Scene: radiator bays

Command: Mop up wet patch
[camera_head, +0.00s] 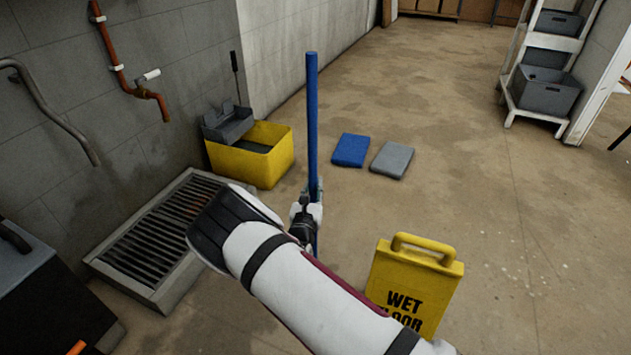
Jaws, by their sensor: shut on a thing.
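My gripper (308,212) is shut on a blue upright pole (312,110), which looks like a mop handle. The pole stands nearly vertical in the middle of the view. Its lower end and any mop head are hidden behind my arm. A yellow mop bucket (268,169) with a grey wringer (228,124) stands against the wall, left of the pole. A yellow wet floor sign (415,283) stands to the right of my arm, partly covered by it. Darker stains mark the brown floor, but I cannot tell which is the wet patch.
A metal floor drain grate (158,243) lies left of my arm. A blue folded cloth (350,150) and a grey one (392,160) lie right of the pole. A white shelf with grey bins (545,90) stands at the back right.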

